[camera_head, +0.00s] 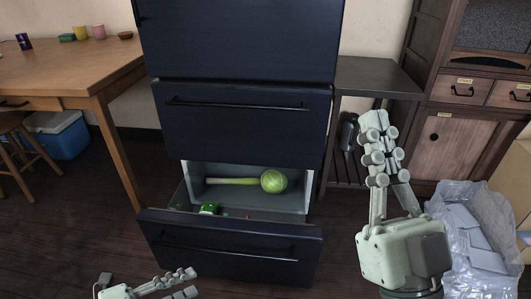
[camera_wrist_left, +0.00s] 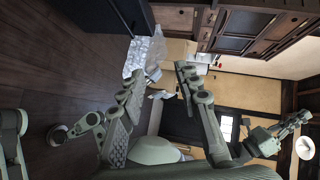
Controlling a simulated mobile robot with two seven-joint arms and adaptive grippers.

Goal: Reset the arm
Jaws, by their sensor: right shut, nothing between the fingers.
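My right gripper (camera_head: 374,122) is raised at the right in the head view, fingers pointing up and closed together with nothing between them. It stands in front of the dark side table and wooden cabinet, to the right of the fridge. My left gripper (camera_head: 182,283) shows only partly at the bottom left edge of the head view, low in front of the open drawer. In the left wrist view my left gripper (camera_wrist_left: 158,80) has its two fingers spread apart, with nothing between them.
A dark fridge (camera_head: 240,125) has its bottom drawer (camera_head: 230,240) pulled out. Inside lie a round green vegetable (camera_head: 273,181), a long pale green one (camera_head: 230,181) and a small green item (camera_head: 209,208). A wooden table (camera_head: 65,75) stands left; a plastic-lined box (camera_head: 470,230) is right.

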